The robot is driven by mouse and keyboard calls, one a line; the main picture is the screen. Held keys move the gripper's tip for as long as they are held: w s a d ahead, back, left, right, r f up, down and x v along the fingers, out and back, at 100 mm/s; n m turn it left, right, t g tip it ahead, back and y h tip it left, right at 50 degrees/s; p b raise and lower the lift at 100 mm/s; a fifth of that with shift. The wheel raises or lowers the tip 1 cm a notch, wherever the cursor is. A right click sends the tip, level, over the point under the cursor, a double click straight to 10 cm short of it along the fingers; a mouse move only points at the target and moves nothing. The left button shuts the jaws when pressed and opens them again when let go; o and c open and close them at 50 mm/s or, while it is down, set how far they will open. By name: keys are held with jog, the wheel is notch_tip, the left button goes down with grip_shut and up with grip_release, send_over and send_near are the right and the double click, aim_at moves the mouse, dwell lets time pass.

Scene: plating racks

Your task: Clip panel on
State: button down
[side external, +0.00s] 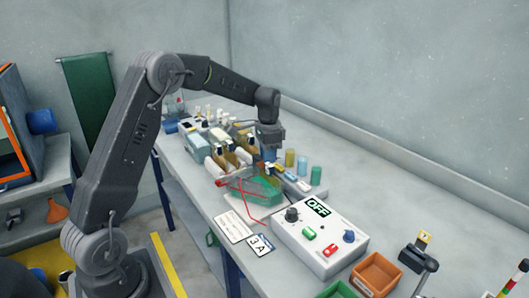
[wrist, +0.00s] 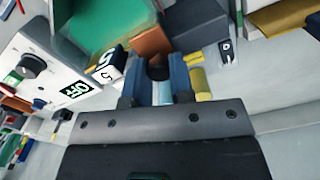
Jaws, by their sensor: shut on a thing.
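My gripper (wrist: 157,72) points down over the rack area; it also shows in the side view (side external: 269,148). Its blue fingers are closed around a dark, rounded piece, with a copper-brown panel (wrist: 150,42) just beyond the fingertips. This looks like the held panel, but the grip itself is partly hidden. I cannot tell whether the held panel touches a rail or clip.
A white power box (side external: 318,240) reading OFF stands in front, with a red wire (side external: 243,206) near the tank. Yellow, blue and green cylinders (side external: 302,166) stand close right of my gripper. An orange bin (side external: 376,273) is at the front right. The bench along the wall is clear.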

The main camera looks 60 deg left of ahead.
jog(key=c, duration=1)
grip_release()
jog(key=shift+d, duration=0.2)
notch_tip(320, 180, up, 14)
jog(key=shift+f, duration=0.1)
